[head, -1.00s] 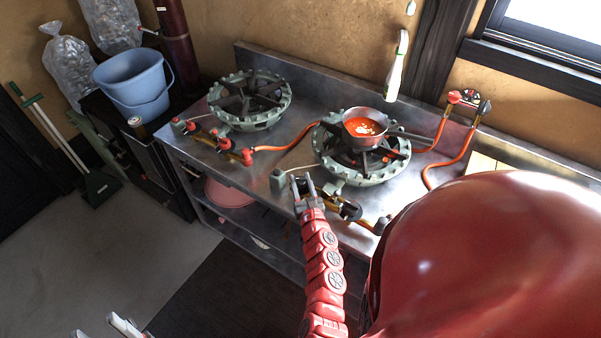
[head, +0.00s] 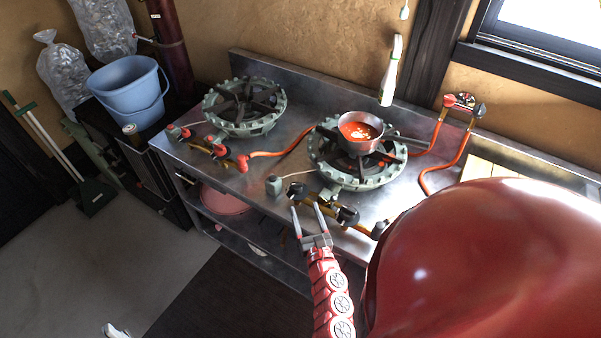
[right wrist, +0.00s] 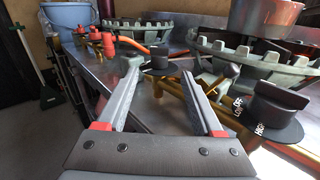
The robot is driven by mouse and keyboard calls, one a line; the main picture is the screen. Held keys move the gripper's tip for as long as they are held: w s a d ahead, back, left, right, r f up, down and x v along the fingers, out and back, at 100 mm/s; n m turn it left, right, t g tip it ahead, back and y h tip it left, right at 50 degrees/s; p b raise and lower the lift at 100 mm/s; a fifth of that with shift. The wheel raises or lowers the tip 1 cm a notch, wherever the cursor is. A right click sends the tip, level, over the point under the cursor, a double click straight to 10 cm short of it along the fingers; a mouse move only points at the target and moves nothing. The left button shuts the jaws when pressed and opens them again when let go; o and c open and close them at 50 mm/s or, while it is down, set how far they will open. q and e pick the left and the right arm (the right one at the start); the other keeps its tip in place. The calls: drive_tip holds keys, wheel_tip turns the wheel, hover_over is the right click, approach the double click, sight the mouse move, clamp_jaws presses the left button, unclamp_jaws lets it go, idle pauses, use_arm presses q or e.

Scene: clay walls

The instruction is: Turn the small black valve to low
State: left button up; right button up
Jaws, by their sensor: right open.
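Two black valve knobs sit on the brass gas pipe in front of the right burner. The left one (head: 298,191) is smaller in the head view; it also shows in the right wrist view (right wrist: 160,62), just beyond and between my fingertips. The other black knob (head: 347,215) is to its right; in the right wrist view this knob (right wrist: 275,105) has OFF, LOW and HIGH lettering beside it. My right gripper (head: 306,207) is open and empty in front of the left knob, apart from it. Only a pale tip of my left gripper (head: 116,330) shows at the bottom edge.
A pan of red soup (head: 360,133) stands on the right burner (head: 365,172). The left burner (head: 243,107) has red valves (head: 213,141) in front. An orange hose (head: 275,152) crosses the steel counter (head: 225,172). A blue bucket (head: 130,85) stands at left.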

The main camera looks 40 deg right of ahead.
drive_tip(key=b+v, duration=0.1)
drive_tip(key=v, duration=0.6)
drive_tip(key=shift+s+a+b, duration=0.15)
drive_tip(key=shift+s+b, duration=0.2)
drive_tip(key=shift+b, duration=0.05)
drive_tip(key=m+g+h+b, duration=0.3)
drive_tip(key=h+b, duration=0.3)
drive_tip(key=b, duration=0.5)
approach(297, 187)
drive_tip(key=shift+y, duration=0.3)
drive_tip(key=p+x, duration=0.2)
drive_tip(key=x, duration=0.4)
drive_tip(key=p+x, duration=0.2)
drive_tip(key=x, duration=0.4)
drive_tip(key=shift+w+f, duration=0.1)
drive_tip(key=shift+f, duration=0.15)
drive_tip(key=shift+w+d+f, duration=0.1)
drive_tip(key=shift+w+d, duration=0.4)
drive_tip(key=shift+d, duration=0.2)
clamp_jaws()
